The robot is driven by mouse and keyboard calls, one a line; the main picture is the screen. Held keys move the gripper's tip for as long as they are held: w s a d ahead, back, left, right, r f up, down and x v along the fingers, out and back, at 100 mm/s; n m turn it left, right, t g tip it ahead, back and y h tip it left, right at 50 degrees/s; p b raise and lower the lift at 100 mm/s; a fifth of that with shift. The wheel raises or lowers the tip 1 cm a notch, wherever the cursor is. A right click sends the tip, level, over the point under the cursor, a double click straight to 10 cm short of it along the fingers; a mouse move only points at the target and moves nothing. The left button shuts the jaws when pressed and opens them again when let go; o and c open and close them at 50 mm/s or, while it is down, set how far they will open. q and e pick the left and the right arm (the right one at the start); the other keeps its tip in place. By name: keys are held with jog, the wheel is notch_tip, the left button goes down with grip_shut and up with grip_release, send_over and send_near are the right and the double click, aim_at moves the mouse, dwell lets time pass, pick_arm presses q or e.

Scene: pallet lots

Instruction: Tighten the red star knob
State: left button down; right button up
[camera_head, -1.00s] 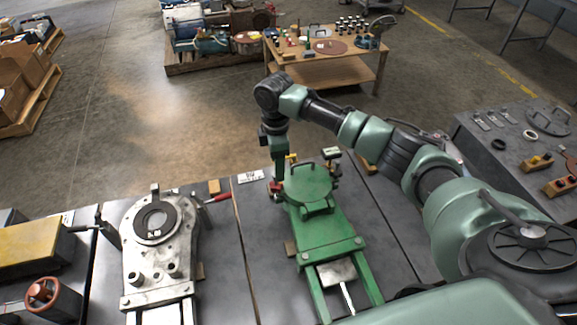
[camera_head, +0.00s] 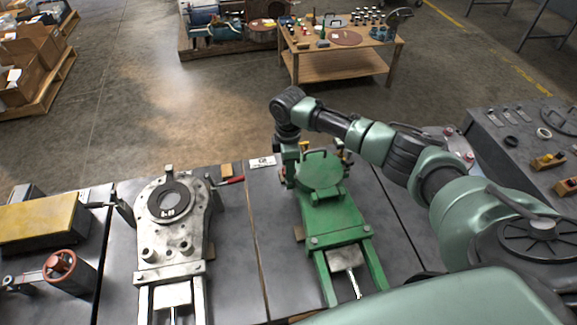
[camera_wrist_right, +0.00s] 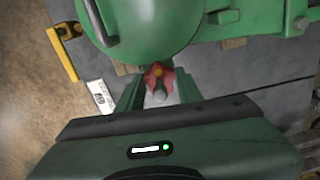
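The red star knob (camera_wrist_right: 160,82) shows in the right wrist view, at the edge of the green machine fixture (camera_wrist_right: 150,25). My right gripper (camera_wrist_right: 159,88) has its two fingers on either side of the knob. The knob's lobes fill most of the gap, but I cannot tell whether the fingers press on it. In the head view my right gripper (camera_head: 289,182) points down at the far left corner of the green fixture (camera_head: 335,217), and the knob is mostly hidden there. My left gripper is not in view.
A grey fixture (camera_head: 172,240) with a red-handled lever (camera_head: 229,181) stands to the left. A white label (camera_head: 262,162) lies on the bench behind. A yellow handle (camera_wrist_right: 63,54) is near the knob. A red handwheel (camera_head: 62,267) is at far left.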

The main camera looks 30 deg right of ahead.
grip_shut()
jog(key=shift+r, duration=0.1)
jog(key=m+p, duration=0.2)
jog(key=shift+r+p, duration=0.15)
jog(key=shift+p, duration=0.25)
jog(key=m+p, duration=0.2)
jog(key=m, duration=0.1)
jog(key=m+p, duration=0.3)
jog(key=m, duration=0.1)
jog(key=shift+m+p, duration=0.3)
jog(key=m+p, duration=0.1)
jog(key=m, duration=0.2)
jog(key=shift+p, duration=0.35)
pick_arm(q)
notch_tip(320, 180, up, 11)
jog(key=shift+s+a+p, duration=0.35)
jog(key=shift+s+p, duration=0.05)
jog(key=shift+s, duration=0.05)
pick_arm(e)
jog(key=shift+m, duration=1)
jog(key=shift+w+m, duration=0.1)
jog(key=shift+m, duration=0.2)
